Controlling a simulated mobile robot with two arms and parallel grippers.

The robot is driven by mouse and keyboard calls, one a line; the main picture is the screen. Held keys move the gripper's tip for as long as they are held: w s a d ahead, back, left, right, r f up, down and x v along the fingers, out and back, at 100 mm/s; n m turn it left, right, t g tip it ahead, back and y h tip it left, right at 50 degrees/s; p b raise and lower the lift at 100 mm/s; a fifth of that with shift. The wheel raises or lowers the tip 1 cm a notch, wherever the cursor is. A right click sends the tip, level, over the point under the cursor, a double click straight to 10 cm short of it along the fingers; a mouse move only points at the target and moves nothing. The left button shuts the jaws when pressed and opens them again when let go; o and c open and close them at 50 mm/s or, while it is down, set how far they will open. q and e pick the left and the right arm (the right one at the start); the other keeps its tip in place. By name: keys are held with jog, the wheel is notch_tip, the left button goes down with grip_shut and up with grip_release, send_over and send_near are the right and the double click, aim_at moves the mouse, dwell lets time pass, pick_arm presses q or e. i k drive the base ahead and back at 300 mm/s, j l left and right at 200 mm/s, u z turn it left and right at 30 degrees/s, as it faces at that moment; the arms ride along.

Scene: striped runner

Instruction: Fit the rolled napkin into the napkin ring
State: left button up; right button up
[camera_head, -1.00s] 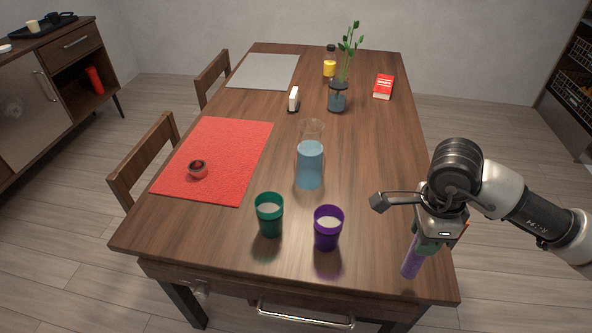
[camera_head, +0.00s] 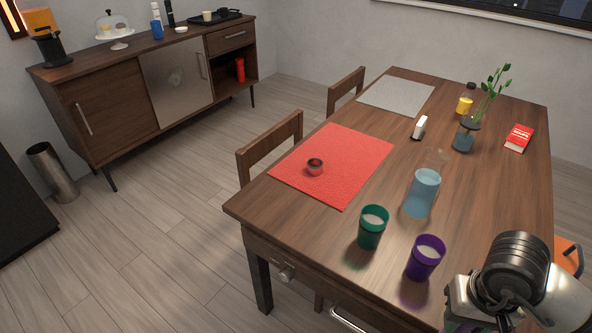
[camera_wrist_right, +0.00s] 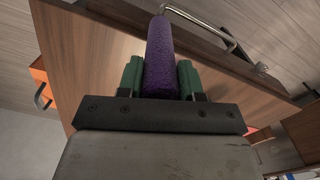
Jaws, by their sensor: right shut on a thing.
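The napkin ring (camera_head: 315,168), a small red ring with a dark opening, sits on the red placemat (camera_head: 346,150) in the head view. The rolled napkin (camera_wrist_right: 160,45) is a purple roll in the right wrist view. My right gripper (camera_wrist_right: 160,76) is shut on it, with a green finger pad on either side. In the head view my right wrist shows at the bottom right corner, well apart from the ring; the fingers and napkin are hidden or out of frame there. My left gripper is not in view.
A green cup (camera_head: 371,231), a purple cup (camera_head: 424,260) and a carafe of blue liquid (camera_head: 422,194) stand on the table between my right arm and the placemat. A plant vase (camera_head: 465,136) and a red book (camera_head: 518,138) are farther back. A chair (camera_head: 270,146) stands at the left side.

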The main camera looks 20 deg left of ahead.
aim_at(314, 165)
jog(key=i+u, duration=0.1)
jog(key=u, duration=0.4)
jog(key=i+l+u, duration=0.1)
jog(key=u, duration=0.4)
jog(key=i+l+u, duration=0.1)
jog(key=u, duration=0.4)
jog(key=i+l, duration=0.15)
jog(key=l, duration=0.15)
jog(key=i+l+u, duration=0.1)
jog(key=i+l, duration=0.1)
jog(key=l, duration=0.05)
